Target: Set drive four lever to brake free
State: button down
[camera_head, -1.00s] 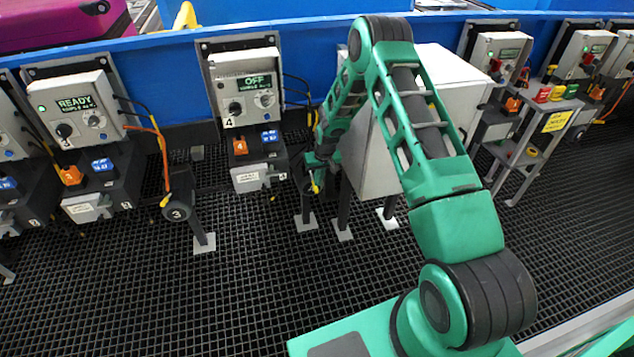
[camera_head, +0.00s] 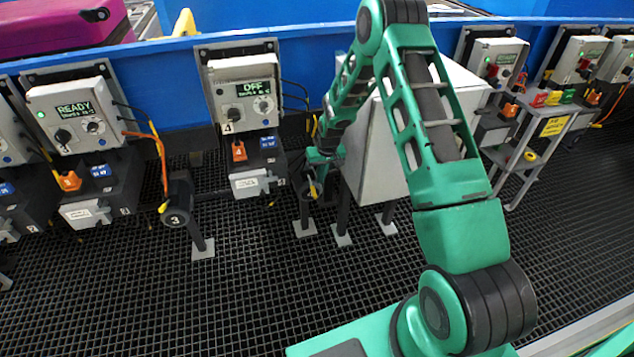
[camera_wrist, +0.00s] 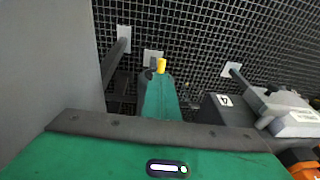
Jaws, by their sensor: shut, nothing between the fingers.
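The drive four station stands left of centre in the head view. Its grey control box (camera_head: 240,92) shows OFF on the display and carries a plate marked 4. Below it is a dark unit with an orange part (camera_head: 239,151) and a light grey lever-like piece (camera_head: 252,183) at the bottom. The lever's exact setting is too small to read. My gripper (camera_head: 318,187) is low, just right of this unit and apart from the grey piece. In the wrist view my gripper (camera_wrist: 160,66) is shut and empty, with a yellow tip; a pale grey block (camera_wrist: 295,118) lies to its right.
A large grey cabinet (camera_head: 375,150) on legs stands close right of my gripper. A black cylinder marked 3 (camera_head: 176,216) stands on a post at left. Cables hang beside the box. The dark grid floor (camera_head: 260,290) in front is open.

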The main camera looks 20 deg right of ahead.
jog(key=s+r, duration=0.5)
jog(key=shift+r, duration=0.25)
dwell(0.3)
